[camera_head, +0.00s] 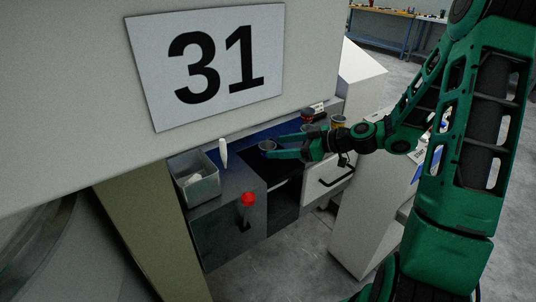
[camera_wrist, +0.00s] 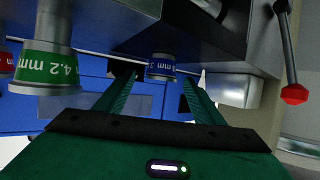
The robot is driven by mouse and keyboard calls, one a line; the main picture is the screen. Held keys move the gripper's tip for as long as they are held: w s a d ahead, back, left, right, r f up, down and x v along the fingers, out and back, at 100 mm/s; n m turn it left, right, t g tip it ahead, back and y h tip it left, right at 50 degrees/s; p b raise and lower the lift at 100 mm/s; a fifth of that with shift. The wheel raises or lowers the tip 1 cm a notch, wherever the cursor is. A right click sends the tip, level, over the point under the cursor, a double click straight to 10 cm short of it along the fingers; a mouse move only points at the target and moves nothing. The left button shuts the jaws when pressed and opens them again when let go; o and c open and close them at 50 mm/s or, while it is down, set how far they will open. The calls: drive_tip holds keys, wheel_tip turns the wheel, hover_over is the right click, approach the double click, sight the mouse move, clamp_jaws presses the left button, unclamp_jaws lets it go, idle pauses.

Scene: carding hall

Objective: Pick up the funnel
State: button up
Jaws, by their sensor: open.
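A small grey metal piece with a blue label band (camera_wrist: 161,68), likely the funnel, shows between my finger tips in the wrist view, where the scene appears upside down. A larger similar piece with a green "4.2 mm" label (camera_wrist: 46,66) is left of my fingers in the wrist view.
A red-banded piece (camera_head: 307,116) and a yellowish-topped one (camera_head: 338,122) stand behind my gripper. A grey bin (camera_head: 197,184) and an upright white object (camera_head: 223,153) are to the left. A red-knobbed lever (camera_head: 248,199) is in front. A machine panel marked 31 (camera_head: 205,65) overhangs.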

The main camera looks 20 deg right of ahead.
sight(267, 147)
drive_tip(key=shift+x, duration=2.95)
drive_tip(key=shift+d, duration=0.1)
drive_tip(key=shift+c, duration=0.4)
drive_tip(key=c, duration=1.2)
drive_tip(key=shift+o, duration=0.2)
